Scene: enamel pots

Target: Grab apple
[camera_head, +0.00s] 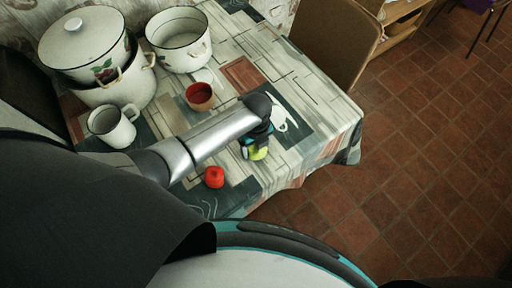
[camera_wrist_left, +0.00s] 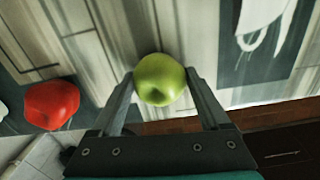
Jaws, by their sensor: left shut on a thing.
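A green apple (camera_wrist_left: 160,80) sits between the two fingers of my left gripper (camera_wrist_left: 162,88) in the left wrist view. The gripper is shut on it. In the head view the green apple (camera_head: 258,153) shows just below my left gripper (camera_head: 256,146), near the front right part of the table. A red apple-like fruit (camera_head: 214,177) lies on the table to the left of the gripper; it also shows at the left of the left wrist view (camera_wrist_left: 52,104). The right gripper is not in view.
The table (camera_head: 325,115) has a patterned cloth; its edge is close to the green apple. A reddish bowl (camera_head: 200,96), a white mug (camera_head: 112,126), a white pot (camera_head: 180,42) and a large lidded pot (camera_head: 85,45) stand at the left and back. A chair (camera_head: 335,40) stands behind.

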